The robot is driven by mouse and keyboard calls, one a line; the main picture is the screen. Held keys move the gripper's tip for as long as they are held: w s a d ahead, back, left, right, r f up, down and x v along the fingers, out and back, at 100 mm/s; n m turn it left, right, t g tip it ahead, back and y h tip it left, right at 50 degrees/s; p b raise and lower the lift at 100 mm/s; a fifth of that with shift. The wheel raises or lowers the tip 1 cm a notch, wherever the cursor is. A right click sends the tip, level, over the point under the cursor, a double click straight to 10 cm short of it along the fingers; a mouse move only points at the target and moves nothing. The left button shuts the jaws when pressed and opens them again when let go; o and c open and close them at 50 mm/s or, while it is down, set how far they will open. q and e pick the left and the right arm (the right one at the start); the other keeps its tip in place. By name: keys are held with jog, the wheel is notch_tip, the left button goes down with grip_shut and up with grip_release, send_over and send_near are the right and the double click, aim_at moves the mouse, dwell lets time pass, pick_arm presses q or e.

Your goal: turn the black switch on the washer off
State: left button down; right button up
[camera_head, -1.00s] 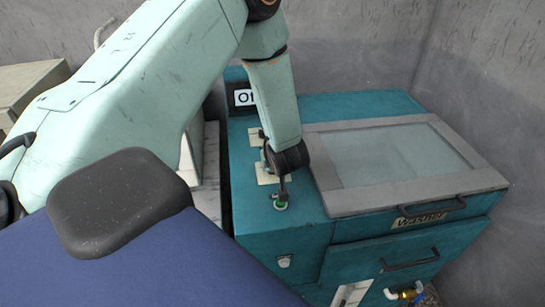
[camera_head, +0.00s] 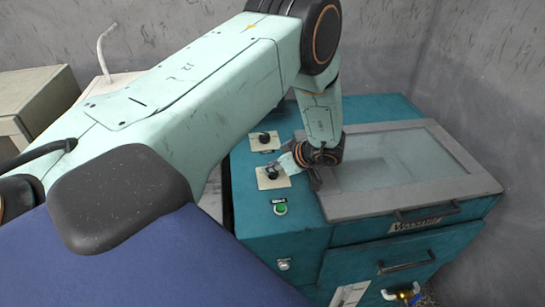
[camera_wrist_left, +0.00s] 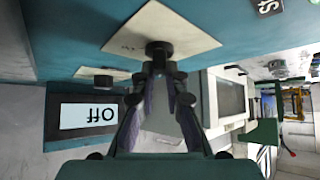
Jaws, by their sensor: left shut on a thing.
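The teal washer (camera_head: 275,238) stands at the right in the head view. On its left top are two black switches on cream plates. The nearer black switch (camera_head: 271,174) has my left gripper (camera_head: 281,167) at it. In the left wrist view the left gripper's fingertips (camera_wrist_left: 169,72) are shut on this black switch (camera_wrist_left: 158,48), with its plate (camera_wrist_left: 190,35) behind. The farther switch (camera_head: 264,138) stands free; it also shows in the wrist view (camera_wrist_left: 103,80). A display (camera_wrist_left: 87,115) reads "Off", upside down in the wrist view. My right gripper is out of view.
A green button (camera_head: 281,209) sits in front of the nearer switch. The washer's grey-framed glass lid (camera_head: 410,160) is closed, to the right. A beige cabinet (camera_head: 35,105) stands at the back left. Grey walls close off the back and right.

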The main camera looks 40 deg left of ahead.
pick_arm(q)
jog(key=shift+n, duration=0.3)
dwell(0.4)
jog(key=c, duration=1.4)
grip_release()
jog(key=shift+r, duration=0.1)
jog(key=v, duration=1.2)
jog(key=shift+w, duration=0.2)
